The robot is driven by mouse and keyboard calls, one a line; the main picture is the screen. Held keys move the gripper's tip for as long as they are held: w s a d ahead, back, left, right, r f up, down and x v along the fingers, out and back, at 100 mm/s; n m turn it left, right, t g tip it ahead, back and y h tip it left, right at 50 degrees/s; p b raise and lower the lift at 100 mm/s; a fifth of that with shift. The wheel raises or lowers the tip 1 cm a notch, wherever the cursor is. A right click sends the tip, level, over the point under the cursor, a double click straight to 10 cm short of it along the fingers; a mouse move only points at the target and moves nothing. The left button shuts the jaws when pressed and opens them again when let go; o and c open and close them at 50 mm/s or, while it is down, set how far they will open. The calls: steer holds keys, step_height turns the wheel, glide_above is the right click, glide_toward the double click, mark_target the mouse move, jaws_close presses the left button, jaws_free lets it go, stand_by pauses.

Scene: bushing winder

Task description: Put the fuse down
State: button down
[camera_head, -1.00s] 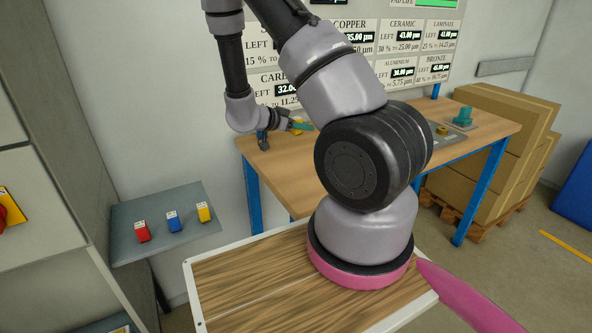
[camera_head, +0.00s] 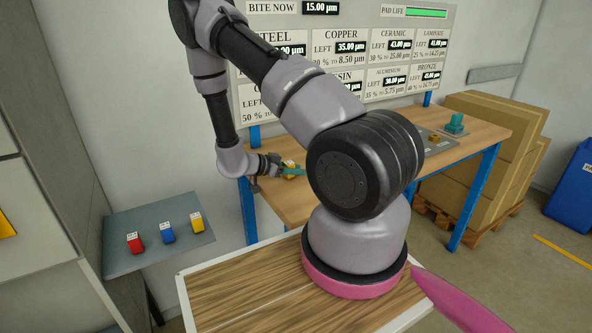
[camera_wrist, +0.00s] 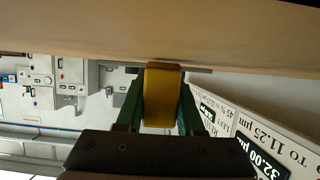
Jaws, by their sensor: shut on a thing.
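My gripper (camera_head: 292,171) is shut on a yellow fuse (camera_head: 288,165), seen beside the wooden bench's left end in the camera_head view. In the camera_wrist view, the green fingers (camera_wrist: 160,108) stand on either side of the yellow fuse (camera_wrist: 161,95), whose far end is brown. A wooden surface fills the top of that view, close to the fuse's far end; I cannot tell whether they touch. Three other small blocks stand on the grey shelf (camera_head: 150,255) at left: red (camera_head: 135,243), blue (camera_head: 167,233) and yellow (camera_head: 197,222).
The wooden bench (camera_head: 290,205) has blue legs and carries a teal part (camera_head: 455,124) at its right end. A display board (camera_head: 385,55) stands behind it. Cardboard boxes (camera_head: 490,150) are stacked on a pallet at right. The shelf's front part is clear.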

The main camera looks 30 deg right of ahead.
steer(key=shift+f, duration=0.15)
steer(key=c, duration=0.5)
jaws_free()
